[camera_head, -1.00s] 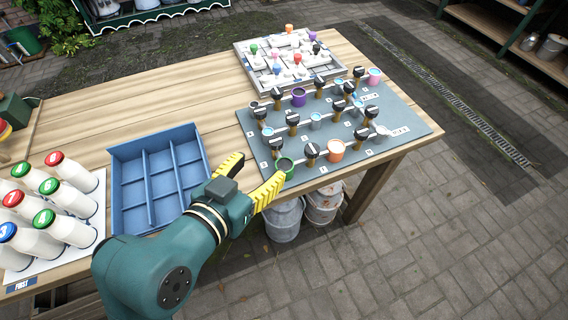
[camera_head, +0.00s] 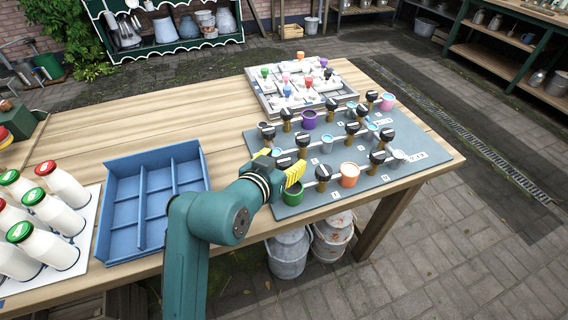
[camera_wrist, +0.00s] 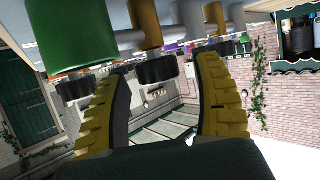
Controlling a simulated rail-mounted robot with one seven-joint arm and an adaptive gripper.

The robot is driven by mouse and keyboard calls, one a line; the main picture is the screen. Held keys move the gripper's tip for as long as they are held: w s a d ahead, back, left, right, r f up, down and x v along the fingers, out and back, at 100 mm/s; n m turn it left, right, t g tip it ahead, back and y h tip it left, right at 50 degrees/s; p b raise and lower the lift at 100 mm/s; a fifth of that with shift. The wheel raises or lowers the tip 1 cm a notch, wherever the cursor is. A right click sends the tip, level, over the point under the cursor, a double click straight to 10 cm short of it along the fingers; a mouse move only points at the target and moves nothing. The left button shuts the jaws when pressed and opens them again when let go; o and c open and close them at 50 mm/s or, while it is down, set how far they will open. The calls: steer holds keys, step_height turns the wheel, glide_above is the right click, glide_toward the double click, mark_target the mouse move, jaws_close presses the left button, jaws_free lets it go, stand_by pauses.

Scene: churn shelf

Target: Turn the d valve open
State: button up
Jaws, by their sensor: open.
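The grey valve board (camera_head: 340,185) lies on the right end of the table, with several black-handled valves and coloured cups joined by pale pipes. The small labels are too small to read, so I cannot tell which valve is d. My gripper (camera_head: 280,164) is at the board's front left, beside the green cup (camera_head: 292,196), partly hiding a black valve handle (camera_head: 283,160). In the wrist view, turned upside down, my yellow fingers (camera_wrist: 160,75) are apart. A black handle (camera_wrist: 155,68) on a brownish stem shows between them. I cannot tell whether they touch it.
The front-row handle (camera_head: 323,172) and orange cup (camera_head: 348,175) stand close to the right of my gripper. A white board with coloured knobs (camera_head: 305,86) lies behind. A blue divided tray (camera_head: 150,195) and white bottles (camera_head: 50,245) stand left. Bare wood lies behind the tray.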

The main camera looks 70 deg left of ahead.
steer(key=shift+w+a+f, duration=0.1)
steer(key=shift+w+a, duration=0.1)
steer(key=shift+w, duration=0.05)
steer(key=shift+s, duration=0.1)
steer(key=c, duration=1.2)
